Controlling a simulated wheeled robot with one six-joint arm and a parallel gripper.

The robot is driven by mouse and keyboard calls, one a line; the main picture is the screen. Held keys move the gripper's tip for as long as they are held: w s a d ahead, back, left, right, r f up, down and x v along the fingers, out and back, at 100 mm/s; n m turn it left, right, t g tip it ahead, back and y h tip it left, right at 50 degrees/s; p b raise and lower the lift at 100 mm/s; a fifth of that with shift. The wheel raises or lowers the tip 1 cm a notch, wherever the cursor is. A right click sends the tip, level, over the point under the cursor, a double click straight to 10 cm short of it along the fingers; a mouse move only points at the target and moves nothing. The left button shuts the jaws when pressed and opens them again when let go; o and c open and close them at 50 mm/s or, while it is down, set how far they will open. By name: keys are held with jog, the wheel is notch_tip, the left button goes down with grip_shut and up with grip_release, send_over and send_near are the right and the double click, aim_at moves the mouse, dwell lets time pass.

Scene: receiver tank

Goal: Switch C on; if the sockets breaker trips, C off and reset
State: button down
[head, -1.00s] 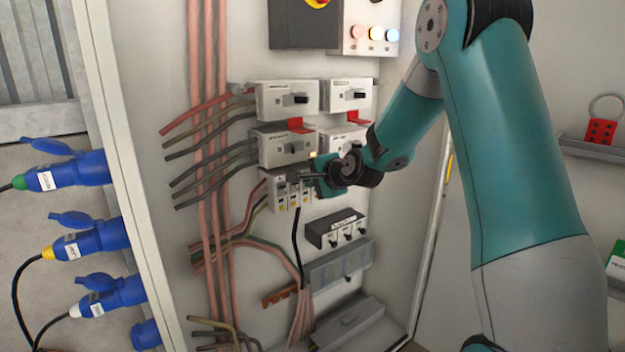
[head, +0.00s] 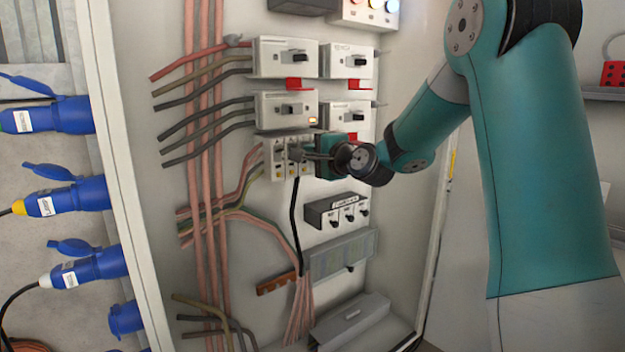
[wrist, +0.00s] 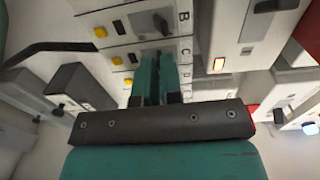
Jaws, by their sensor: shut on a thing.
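A small pale switch block (head: 277,172) with yellow buttons sits on the panel under two rows of larger breakers. My gripper (head: 300,152) reaches it from the right. In the wrist view, the letters B and C mark rows of the block (wrist: 145,45). My gripper (wrist: 160,60) has its teal fingers close together at row C, shut on the switch C toggle, which they hide. The dark toggle of row B (wrist: 161,22) shows above them. The lower left breaker (head: 285,108) has a lit orange lamp (head: 313,120). I cannot read which breaker feeds the sockets.
More breakers (head: 285,57) with red tabs sit above. A black box with small switches (head: 336,211) and a grey terminal strip (head: 342,257) sit below. Cables run on the left; blue sockets (head: 80,198) line the outer left wall.

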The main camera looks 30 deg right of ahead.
jog(key=f+t+b, duration=0.1)
jog(key=t+b, duration=0.1)
jog(key=b, duration=0.4)
jog(key=f+t+b, duration=0.1)
jog(key=t+b, duration=0.1)
jog(key=b, duration=0.5)
jog(key=shift+w+f+t, duration=0.2)
jog(key=shift+f+t, duration=0.2)
jog(key=shift+b, duration=0.45)
jog(key=shift+r+t+b, duration=0.2)
jog(key=shift+t+b, duration=0.2)
jog(key=c, duration=1.6)
grip_release()
jog(key=shift+o, duration=0.2)
